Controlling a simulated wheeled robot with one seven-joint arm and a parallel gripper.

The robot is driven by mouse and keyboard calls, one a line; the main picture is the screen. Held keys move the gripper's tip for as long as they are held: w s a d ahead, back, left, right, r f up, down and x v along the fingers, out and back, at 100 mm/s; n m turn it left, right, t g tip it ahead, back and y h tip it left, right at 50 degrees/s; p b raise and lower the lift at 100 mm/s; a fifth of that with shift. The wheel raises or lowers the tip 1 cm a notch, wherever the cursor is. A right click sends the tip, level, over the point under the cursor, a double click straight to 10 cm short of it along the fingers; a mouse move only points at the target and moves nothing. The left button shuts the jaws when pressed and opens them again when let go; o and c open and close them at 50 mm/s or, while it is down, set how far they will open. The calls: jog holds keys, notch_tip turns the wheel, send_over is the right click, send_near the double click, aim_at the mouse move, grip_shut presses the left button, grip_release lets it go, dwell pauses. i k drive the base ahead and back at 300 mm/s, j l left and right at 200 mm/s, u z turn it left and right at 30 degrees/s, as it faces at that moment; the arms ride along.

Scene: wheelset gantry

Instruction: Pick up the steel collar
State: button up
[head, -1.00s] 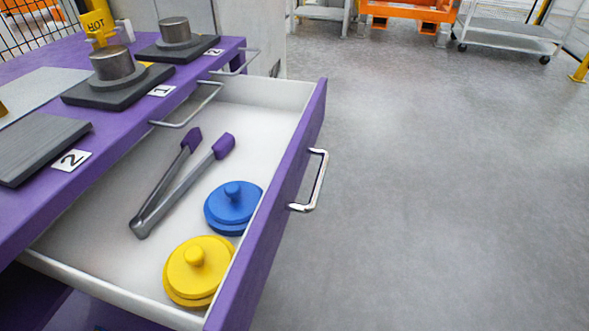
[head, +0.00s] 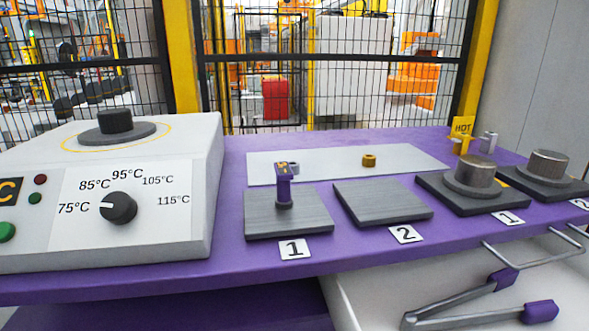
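A small steel-grey ring-like part (head: 294,168), which looks like the steel collar, sits on the pale grey mat (head: 330,161) on the purple bench. It is partly hidden behind a purple upright tool (head: 284,185) that stands on the grey plate labelled 1. A brass-coloured collar (head: 369,160) sits on the same mat, farther right. My gripper is not in view.
A white heater box (head: 120,190) with a temperature dial stands at left. An empty plate labelled 2 (head: 383,203) lies at centre. An open drawer holding tongs (head: 480,300) juts out below.

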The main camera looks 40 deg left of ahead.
aim_at(294, 164)
jog(key=u, duration=0.45)
jog(key=i+u, duration=0.1)
jog(key=u, duration=0.85)
jog(key=l+u, duration=0.1)
jog(key=u, duration=0.8)
jog(key=l+u, duration=0.15)
jog(key=u, duration=0.35)
jog(key=l+u, duration=0.1)
jog(key=u, duration=0.8)
jog(key=l+u, duration=0.2)
jog(key=l, duration=0.15)
jog(key=z, duration=0.5)
jog(key=l+z, duration=0.15)
jog(key=z, duration=0.3)
jog(key=l+z, duration=0.1)
jog(key=z, duration=0.4)
jog(key=l+z, duration=0.1)
jog(key=z, duration=0.35)
jog(key=l+z, duration=0.1)
jog(key=z, duration=0.4)
